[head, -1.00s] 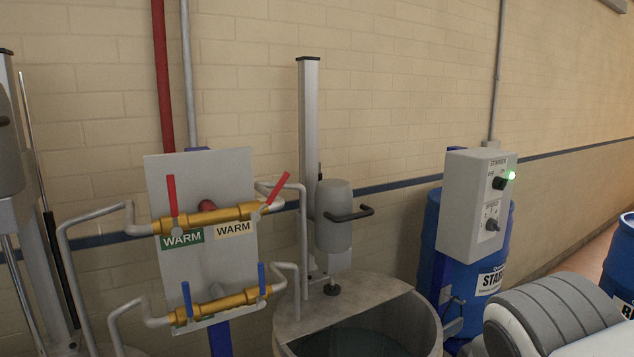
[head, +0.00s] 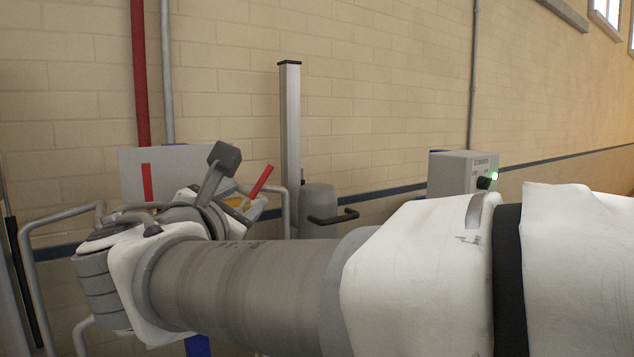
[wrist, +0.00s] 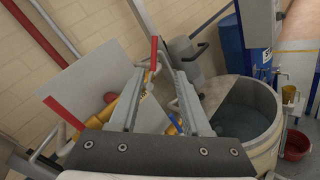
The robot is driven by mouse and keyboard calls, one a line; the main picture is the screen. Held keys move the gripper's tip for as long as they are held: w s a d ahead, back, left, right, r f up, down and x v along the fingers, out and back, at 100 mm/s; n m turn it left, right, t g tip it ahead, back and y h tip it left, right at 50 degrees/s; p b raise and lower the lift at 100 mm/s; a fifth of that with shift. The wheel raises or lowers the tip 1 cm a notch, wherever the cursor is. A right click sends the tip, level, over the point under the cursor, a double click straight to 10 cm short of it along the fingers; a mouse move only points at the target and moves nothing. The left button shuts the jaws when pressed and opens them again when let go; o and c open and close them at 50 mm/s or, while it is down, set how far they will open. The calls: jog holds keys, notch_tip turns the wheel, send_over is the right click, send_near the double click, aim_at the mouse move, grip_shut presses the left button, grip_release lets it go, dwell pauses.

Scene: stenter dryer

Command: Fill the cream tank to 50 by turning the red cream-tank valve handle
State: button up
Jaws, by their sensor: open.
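The right red valve handle (head: 260,181) slants up to the right from the brass pipe on the grey panel (head: 130,165). It also shows in the wrist view (wrist: 154,50), just beyond my fingertips and in line with the gap between them. My gripper (wrist: 158,74) is open and empty; I cannot tell whether it touches the handle. A second red handle (head: 147,182) stands upright on the left; it also shows in the wrist view (wrist: 62,112). A round tank (wrist: 272,152) holding liquid stands right of the panel. My arm hides the labels and lower pipes; no level reading is legible.
A grey mixer head (head: 318,205) on a tall post (head: 290,130) stands close right of the handle. Bent grey pipes (head: 55,215) flank the panel. A control box (head: 455,172) with a green light is farther right. Blue drums and a red bucket (wrist: 297,145) also stand right.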

aim_at(265, 177)
jog(key=w+p, duration=0.1)
jog(key=w, duration=0.7)
jog(key=w+p, duration=0.2)
jog(key=w, duration=0.7)
jog(key=shift+w+d+r, duration=0.1)
jog(key=shift+r, duration=0.1)
grip_shut()
dwell(0.8)
